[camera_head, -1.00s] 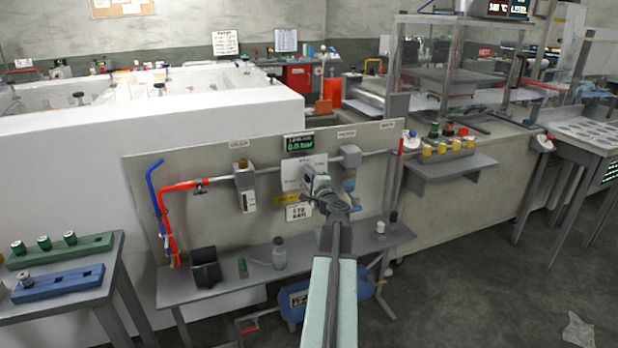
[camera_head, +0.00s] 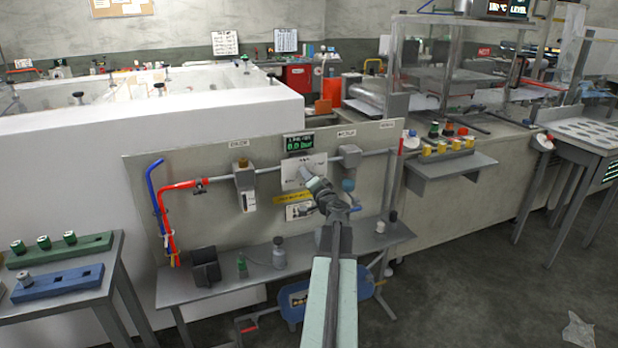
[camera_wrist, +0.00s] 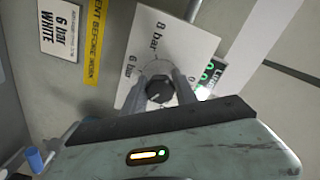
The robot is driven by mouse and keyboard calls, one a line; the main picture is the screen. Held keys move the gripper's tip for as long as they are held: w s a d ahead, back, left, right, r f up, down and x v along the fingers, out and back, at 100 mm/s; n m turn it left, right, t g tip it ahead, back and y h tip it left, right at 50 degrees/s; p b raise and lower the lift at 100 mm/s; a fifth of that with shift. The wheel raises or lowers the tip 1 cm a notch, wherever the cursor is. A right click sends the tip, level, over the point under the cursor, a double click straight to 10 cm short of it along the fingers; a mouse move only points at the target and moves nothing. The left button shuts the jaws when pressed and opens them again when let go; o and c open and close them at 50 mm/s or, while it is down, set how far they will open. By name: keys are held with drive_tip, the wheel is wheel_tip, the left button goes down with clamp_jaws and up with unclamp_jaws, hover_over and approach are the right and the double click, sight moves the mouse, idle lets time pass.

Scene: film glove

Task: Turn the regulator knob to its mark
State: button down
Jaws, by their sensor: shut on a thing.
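The regulator knob (camera_wrist: 159,89) is dark and round, and sits on a white dial plate (camera_wrist: 172,55) lettered "8 bar" and "6 bar". My gripper (camera_wrist: 160,88) is shut on the knob, with one finger on each side of it. In the head view my gripper (camera_head: 307,178) reaches the white plate on the panel and hides the knob. A card (camera_wrist: 62,30) reads "6 bar WHITE". The green display (camera_head: 300,142) above the plate seems to read 0.0 bar. I cannot make out the knob's pointer clearly.
Grey regulator blocks (camera_head: 245,178) and a pipe run along the panel (camera_head: 215,225). The shelf below holds a black bin (camera_head: 205,266) and small bottles (camera_head: 279,252). A blue tank (camera_head: 325,303) stands underneath. A blue-topped part (camera_wrist: 34,158) shows at lower left in the wrist view.

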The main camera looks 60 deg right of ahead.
idle(0.5)
drive_tip(key=c, duration=1)
unclamp_jaws()
drive_tip(key=shift+f, duration=0.1)
drive_tip(key=v, duration=0.8)
